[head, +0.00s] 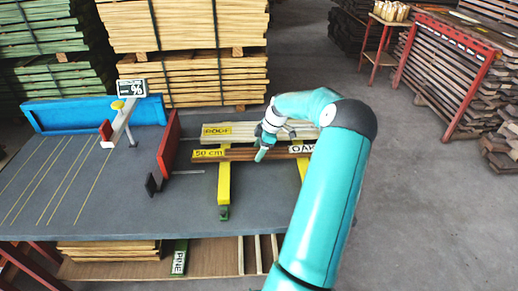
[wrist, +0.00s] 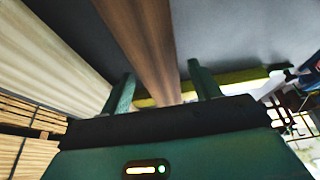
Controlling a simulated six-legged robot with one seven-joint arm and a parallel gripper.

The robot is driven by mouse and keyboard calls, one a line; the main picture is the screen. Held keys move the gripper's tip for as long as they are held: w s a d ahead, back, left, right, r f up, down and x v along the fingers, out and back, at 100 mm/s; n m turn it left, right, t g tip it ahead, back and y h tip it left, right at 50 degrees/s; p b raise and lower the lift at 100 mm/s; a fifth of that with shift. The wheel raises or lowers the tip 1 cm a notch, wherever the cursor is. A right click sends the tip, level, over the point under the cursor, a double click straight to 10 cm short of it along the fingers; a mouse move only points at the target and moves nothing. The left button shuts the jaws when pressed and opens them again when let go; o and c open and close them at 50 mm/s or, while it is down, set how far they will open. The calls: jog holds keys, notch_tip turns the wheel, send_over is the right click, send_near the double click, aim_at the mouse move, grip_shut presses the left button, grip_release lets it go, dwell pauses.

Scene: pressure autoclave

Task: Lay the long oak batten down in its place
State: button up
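A long brown batten (wrist: 150,45) runs away from my gripper in the wrist view. In the head view brown wood (head: 238,155) lies across the yellow supports, between a "50 cm" label (head: 208,153) and an "OAK" label (head: 301,149). My gripper (head: 261,153) is over this wood. In the wrist view its two fingers (wrist: 162,88) stand apart on either side of the batten, with a gap showing on each side. The batten's near end is hidden behind the gripper body.
Pale boards (head: 240,130) with a "ROOF" label lie just behind the brown wood. A red upright plate (head: 168,143) and a blue fence (head: 90,114) stand on the grey table (head: 120,200). Yellow supports (head: 224,185) cross the table. The table's left part is clear.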

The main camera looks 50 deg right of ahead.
jog(key=v, duration=1.3)
jog(key=w+a+r+m+g+h, duration=0.1)
jog(key=w+a+r, duration=0.15)
jog(key=a, duration=0.75)
jog(key=w+a+r+m+h, duration=0.15)
jog(key=a+r, duration=0.25)
jog(key=a, duration=0.6)
jog(key=w+a+r+g+h, duration=0.1)
jog(key=w+a+r, duration=0.25)
jog(key=a, duration=0.65)
jog(key=s+a+r+m+t, duration=0.1)
jog(key=s+a+m+t, duration=0.1)
jog(key=s+a, duration=0.7)
jog(key=s+a+r+m+t, duration=0.1)
jog(key=s+a+m+t, duration=0.1)
jog(key=s+a, duration=0.6)
jog(key=a+m, duration=0.1)
jog(key=a, duration=0.4)
jog(key=shift+s+m, duration=0.35)
